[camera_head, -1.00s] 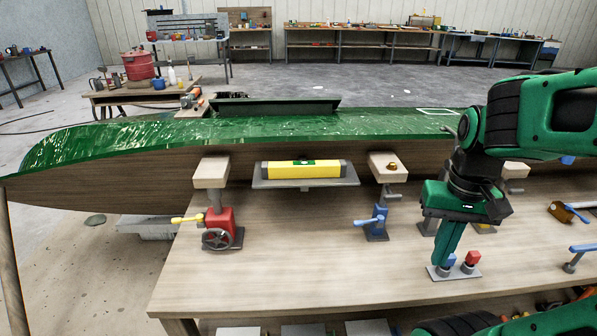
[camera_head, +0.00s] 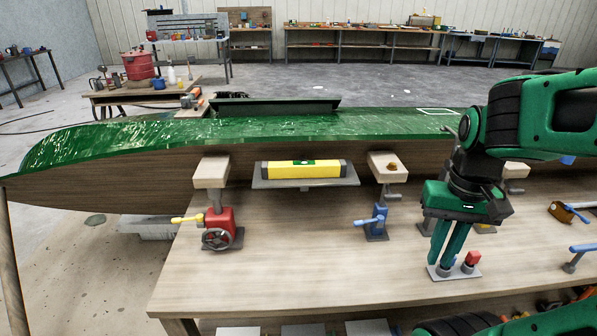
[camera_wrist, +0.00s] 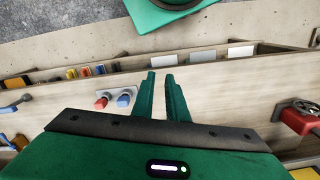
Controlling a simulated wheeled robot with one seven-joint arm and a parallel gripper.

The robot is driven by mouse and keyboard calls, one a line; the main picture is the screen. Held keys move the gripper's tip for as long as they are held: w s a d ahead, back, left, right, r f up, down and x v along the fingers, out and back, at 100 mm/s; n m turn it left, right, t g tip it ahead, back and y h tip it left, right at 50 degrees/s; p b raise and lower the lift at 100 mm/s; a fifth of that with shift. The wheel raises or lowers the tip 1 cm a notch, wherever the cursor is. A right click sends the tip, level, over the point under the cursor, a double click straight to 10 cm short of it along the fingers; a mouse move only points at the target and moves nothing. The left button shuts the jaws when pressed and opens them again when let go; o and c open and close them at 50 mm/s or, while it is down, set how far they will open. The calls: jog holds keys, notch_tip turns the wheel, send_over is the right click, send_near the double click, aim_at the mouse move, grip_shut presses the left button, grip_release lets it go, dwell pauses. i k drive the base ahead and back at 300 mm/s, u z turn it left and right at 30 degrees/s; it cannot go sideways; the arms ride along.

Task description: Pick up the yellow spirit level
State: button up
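The yellow spirit level (camera_head: 304,170), with dark ends and a green patch in the middle, lies on a narrow grey shelf (camera_head: 262,184) along the hull's near side. My gripper (camera_head: 452,267) hangs to the right of the level and nearer to me, pointing down over the workbench. In the wrist view my gripper's two green fingers (camera_wrist: 160,74) stand slightly apart with nothing between them.
The green-topped hull (camera_head: 270,126) runs behind the bench. Wooden-topped supports flank the shelf: one on a red jack (camera_head: 221,228), one on a blue clamp (camera_head: 376,220). A small plate with red and blue knobs (camera_wrist: 112,101) is close to my fingers. The front bench top (camera_head: 300,265) is clear.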

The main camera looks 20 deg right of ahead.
aim_at(320, 169)
jog(key=z, duration=0.45)
jog(key=k, duration=1.25)
jog(key=u, duration=0.95)
jog(key=i, duration=1.5)
